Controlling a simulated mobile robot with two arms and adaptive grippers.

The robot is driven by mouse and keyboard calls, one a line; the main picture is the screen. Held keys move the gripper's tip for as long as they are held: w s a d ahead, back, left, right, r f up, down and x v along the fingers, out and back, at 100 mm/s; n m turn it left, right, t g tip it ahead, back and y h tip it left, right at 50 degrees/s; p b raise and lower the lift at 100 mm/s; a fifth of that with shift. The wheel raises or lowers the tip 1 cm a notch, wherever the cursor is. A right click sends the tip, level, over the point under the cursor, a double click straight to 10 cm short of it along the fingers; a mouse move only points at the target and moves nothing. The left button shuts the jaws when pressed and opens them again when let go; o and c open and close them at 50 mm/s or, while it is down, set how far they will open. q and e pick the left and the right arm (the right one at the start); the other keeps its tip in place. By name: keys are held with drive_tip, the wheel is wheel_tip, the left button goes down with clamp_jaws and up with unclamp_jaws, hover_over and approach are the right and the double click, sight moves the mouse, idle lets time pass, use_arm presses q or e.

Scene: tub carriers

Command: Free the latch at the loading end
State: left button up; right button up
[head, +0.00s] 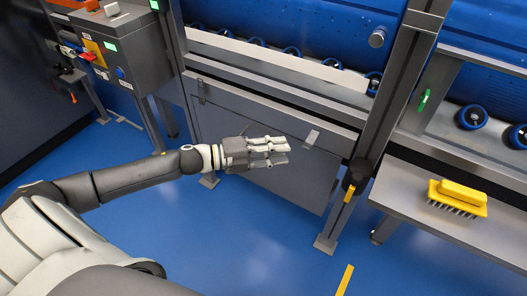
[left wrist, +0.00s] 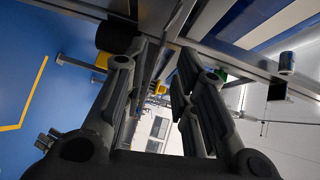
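A black latch-like block (head: 357,174) with a yellow tab (head: 349,193) sits on the grey upright post at the right of the lower panel. A similar black part (left wrist: 118,36) with yellow beside it (left wrist: 101,60) shows beyond the left finger in the left wrist view; I cannot be sure it is the same one. My left gripper (head: 287,150) is in front of the grey panel, left of the black block and apart from it. In the left wrist view its fingers (left wrist: 158,58) are spread with nothing between them. My right gripper is out of view.
A grey bench (head: 405,190) at the right carries a yellow brush (head: 458,198). A control box (head: 130,50) stands at the upper left.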

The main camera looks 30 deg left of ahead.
use_arm(q)
drive_tip(key=shift+v, duration=1.9)
drive_tip(key=shift+f, duration=0.1)
